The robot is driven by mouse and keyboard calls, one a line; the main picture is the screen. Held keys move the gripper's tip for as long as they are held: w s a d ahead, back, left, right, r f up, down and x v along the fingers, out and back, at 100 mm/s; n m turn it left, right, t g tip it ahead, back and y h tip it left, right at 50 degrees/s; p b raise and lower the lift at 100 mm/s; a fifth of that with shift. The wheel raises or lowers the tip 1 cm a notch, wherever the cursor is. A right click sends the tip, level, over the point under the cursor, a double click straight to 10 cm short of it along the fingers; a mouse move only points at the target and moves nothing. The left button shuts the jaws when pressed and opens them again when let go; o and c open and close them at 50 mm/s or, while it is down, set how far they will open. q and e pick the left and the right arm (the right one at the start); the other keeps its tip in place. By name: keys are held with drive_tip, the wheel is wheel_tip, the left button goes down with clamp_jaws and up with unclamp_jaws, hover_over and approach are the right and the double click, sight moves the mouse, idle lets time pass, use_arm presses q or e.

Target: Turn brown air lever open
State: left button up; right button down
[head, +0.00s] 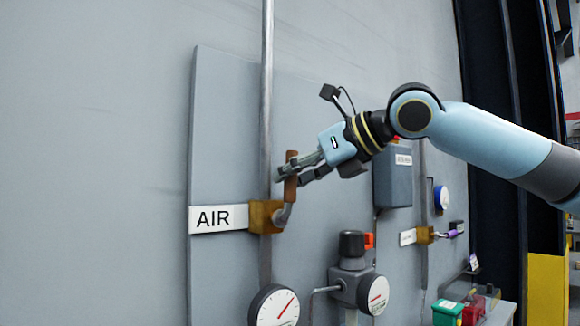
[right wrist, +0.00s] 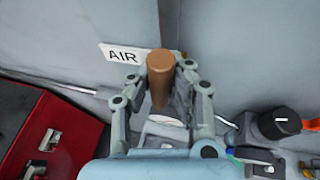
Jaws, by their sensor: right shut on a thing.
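The brown air lever (head: 291,177) stands upright from the brass valve block (head: 265,216) on the vertical pipe, right of the AIR label (head: 219,218). In the right wrist view the brown lever (right wrist: 160,78) rises between the fingers, and the AIR label (right wrist: 124,54) is behind it. My right gripper (head: 292,172) reaches in from the right and is shut on the lever's handle. The fingers also show on both sides of the handle in the right wrist view (right wrist: 161,85). My left gripper is not in view.
Below are a round gauge (head: 274,308) and a regulator (head: 355,280). A red case (right wrist: 48,135) shows in the right wrist view.

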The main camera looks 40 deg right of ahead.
drive_tip(key=shift+a+f, duration=0.15)
drive_tip(key=c, duration=1.6)
unclamp_jaws()
drive_tip(key=o, duration=0.4)
drive_tip(key=shift+s+a, duration=0.1)
drive_tip(key=shift+a, duration=0.05)
drive_tip(key=shift+o, duration=0.2)
drive_tip(key=shift+d+r, duration=0.2)
drive_tip(key=shift+r, duration=0.15)
wheel_tip(320, 180, up, 10)
drive_tip(key=shift+a+f, duration=0.15)
drive_tip(key=shift+f, duration=0.1)
drive_tip(key=shift+f, duration=0.1)
